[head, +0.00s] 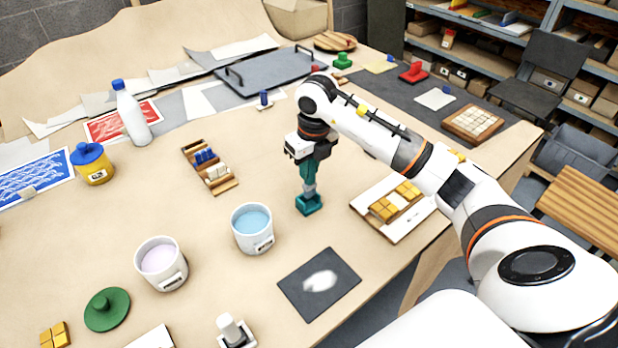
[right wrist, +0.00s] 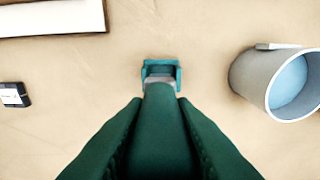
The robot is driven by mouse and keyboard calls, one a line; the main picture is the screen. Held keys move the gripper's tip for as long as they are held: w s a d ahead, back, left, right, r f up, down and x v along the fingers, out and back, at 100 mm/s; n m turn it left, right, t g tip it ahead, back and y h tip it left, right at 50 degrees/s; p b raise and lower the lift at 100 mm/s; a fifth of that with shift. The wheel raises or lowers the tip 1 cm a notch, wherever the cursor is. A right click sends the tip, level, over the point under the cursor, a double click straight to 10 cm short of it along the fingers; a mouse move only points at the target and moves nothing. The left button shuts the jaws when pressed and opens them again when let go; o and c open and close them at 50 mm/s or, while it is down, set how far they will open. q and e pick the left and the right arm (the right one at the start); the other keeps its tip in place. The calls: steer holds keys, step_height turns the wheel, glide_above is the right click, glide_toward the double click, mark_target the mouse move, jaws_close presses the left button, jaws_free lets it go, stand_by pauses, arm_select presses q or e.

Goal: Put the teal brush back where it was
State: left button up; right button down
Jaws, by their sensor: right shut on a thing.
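My right gripper (head: 309,160) is shut on the teal brush (head: 308,174) and holds it upright, handle up, over the table. The brush's grey lower part meets a small teal holder (head: 308,204) on the tabletop. In the right wrist view the handle of the brush (right wrist: 160,130) runs away from the camera, and its grey part lies at the open teal holder (right wrist: 163,64). I cannot tell whether the brush is seated in it or just above it; its tip is hidden. My left gripper is not in view.
A pot of blue liquid (head: 252,230) stands left of the holder, with a pale lilac pot (head: 161,264) farther left. A white board with yellow tiles (head: 397,203) lies to the right. A dark sheet (head: 318,285) lies in front. Bare table surrounds the holder.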

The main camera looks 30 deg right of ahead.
mark_target(309, 178)
step_height(309, 178, down, 4)
steer(key=shift+a+r+p, duration=0.15)
steer(key=shift+p, duration=0.3)
steer(key=shift+f, duration=0.25)
steer(key=c, duration=1.2)
jaws_free()
steer(key=shift+r, duration=0.1)
